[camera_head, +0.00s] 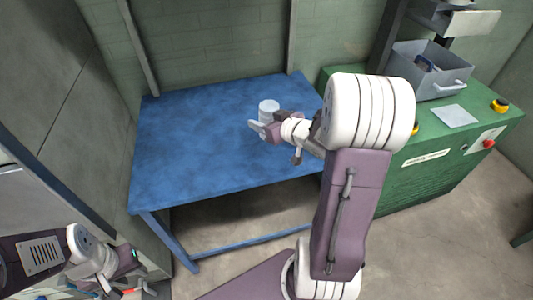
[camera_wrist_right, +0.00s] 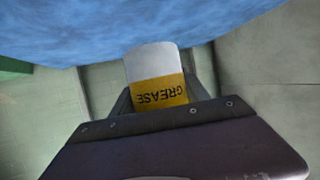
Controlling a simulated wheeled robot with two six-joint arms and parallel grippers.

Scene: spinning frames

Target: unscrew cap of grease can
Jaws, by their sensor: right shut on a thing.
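The grease can (camera_head: 269,106) is a whitish cylinder at the back right of the blue table in the head view. In the right wrist view the can (camera_wrist_right: 153,65) shows a yellow band with the word GREASE upside down and a white part beyond it. My right gripper (camera_head: 262,130) is shut on the can, its fingers on either side of it (camera_wrist_right: 158,95). I cannot make out the cap as a separate part. My left gripper (camera_head: 132,290) is low at the bottom left, away from the can; its jaws are too unclear to read.
The blue table (camera_head: 200,150) is otherwise bare. A green cabinet (camera_head: 440,150) stands to the right, with a grey bin (camera_head: 430,88), a pale sheet (camera_head: 454,116), yellow knobs and a red button (camera_head: 488,143) on it. Walls close off the back and left.

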